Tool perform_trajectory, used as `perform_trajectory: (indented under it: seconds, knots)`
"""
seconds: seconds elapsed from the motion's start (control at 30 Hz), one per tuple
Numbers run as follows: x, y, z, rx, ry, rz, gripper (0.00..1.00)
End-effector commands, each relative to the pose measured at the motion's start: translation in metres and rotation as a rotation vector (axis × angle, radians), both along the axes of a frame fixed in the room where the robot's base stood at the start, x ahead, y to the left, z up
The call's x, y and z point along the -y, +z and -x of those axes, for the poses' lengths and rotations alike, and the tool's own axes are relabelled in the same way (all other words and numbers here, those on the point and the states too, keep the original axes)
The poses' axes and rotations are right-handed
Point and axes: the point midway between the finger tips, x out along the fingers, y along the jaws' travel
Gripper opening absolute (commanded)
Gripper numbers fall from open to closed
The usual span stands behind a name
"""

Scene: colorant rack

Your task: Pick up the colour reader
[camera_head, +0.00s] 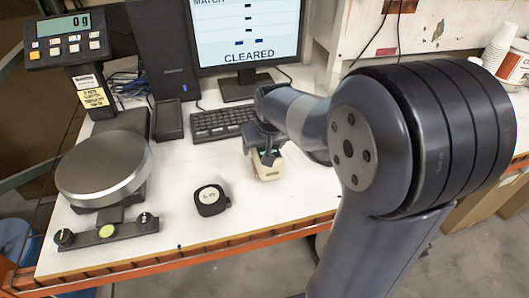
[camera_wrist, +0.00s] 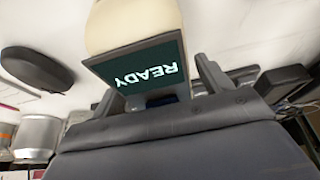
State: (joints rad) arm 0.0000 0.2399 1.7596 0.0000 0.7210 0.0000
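The colour reader (camera_head: 268,168) is a small cream device with a dark display near the middle of the desk, in front of the keyboard. In the wrist view the colour reader (camera_wrist: 135,25) fills the top middle, and its dark green screen reads READY, upside down. My gripper (camera_head: 264,146) is right at the colour reader's far end, pointing down. In the wrist view the fingers of my gripper (camera_wrist: 158,92) stand apart on either side of the screen end. A narrow gap seems to show at the right finger; contact at the left one is unclear.
A scale with a round metal pan (camera_head: 104,165) stands farther left. The keyboard (camera_head: 222,122) and monitor (camera_head: 247,85) are behind. The white desk (camera_head: 250,208) is clear in front, up to its orange edge.

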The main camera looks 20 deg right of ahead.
Motion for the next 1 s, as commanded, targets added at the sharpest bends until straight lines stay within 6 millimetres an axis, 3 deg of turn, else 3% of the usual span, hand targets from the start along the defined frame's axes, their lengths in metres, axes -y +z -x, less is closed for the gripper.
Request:
perform_trajectory:
  seconds: [0.8,1.0]
  knots:
    - [0.0,0.0016,-0.0006,0.003,0.0,0.0,0.07]
    - [0.0,0.0041,-0.0007,0.004,0.0,0.0,0.06]
